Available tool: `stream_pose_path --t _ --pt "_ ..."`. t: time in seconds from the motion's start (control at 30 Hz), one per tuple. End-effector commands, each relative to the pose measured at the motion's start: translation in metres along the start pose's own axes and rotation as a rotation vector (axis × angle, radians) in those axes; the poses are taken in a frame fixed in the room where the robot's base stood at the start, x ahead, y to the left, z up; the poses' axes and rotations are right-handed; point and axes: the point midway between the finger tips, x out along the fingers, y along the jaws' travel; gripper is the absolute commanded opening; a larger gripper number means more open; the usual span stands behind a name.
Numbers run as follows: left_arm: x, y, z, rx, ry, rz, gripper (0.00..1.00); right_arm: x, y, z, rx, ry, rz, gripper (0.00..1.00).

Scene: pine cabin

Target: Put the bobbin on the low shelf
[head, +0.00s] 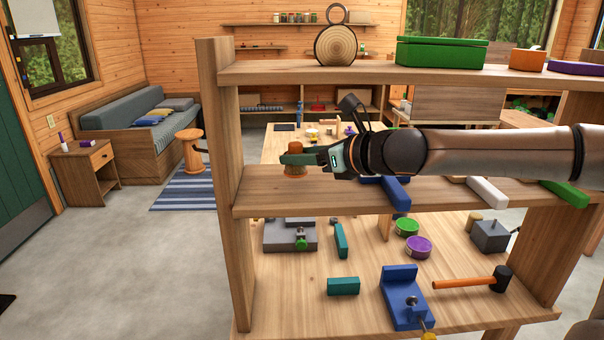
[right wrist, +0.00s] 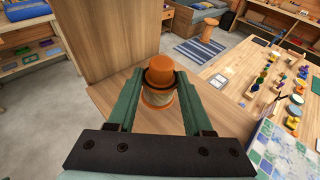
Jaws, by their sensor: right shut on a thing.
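The bobbin (head: 296,171) is orange with a wound middle, and stands upright at the left end of the middle shelf (head: 265,197). I cannot tell whether its base touches the board. My right gripper (head: 297,159) reaches in from the right and is shut on the bobbin. In the right wrist view the bobbin (right wrist: 160,75) sits between the two green fingers, over a wooden board (right wrist: 112,97). The lowest board (head: 290,275) of the same unit is below. My left gripper is not in view.
The unit's left upright (head: 222,150) is close to the bobbin. Blue (head: 397,192), white (head: 487,191) and green (head: 566,193) pieces lie on the middle shelf. The lowest board holds a grey vise (head: 290,236), teal blocks (head: 343,286), a blue tool (head: 402,297) and a hammer (head: 475,282).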

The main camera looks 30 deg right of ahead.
Motion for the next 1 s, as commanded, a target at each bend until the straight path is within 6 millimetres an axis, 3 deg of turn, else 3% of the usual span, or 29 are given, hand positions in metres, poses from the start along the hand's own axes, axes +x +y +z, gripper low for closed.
stream_pose_path --t 0.03,0.2,0.63,0.67,0.9,1.0 --pt "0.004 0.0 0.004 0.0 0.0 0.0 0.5 0.004 0.0 -0.015 0.009 0.004 0.002 0.0" --pt "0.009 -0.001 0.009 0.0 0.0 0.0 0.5 0.009 0.0 -0.033 0.006 0.002 0.002 0.0" --pt "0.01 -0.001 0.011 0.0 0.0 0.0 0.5 0.011 0.0 -0.037 0.002 0.001 0.001 0.0" --pt "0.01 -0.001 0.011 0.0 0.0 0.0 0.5 0.01 0.0 -0.036 0.002 0.001 0.001 0.53" --pt "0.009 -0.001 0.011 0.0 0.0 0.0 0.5 0.01 0.0 -0.036 0.002 0.001 0.001 0.8" --pt "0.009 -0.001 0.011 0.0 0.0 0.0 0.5 0.01 0.0 -0.036 0.002 0.001 0.001 0.81"
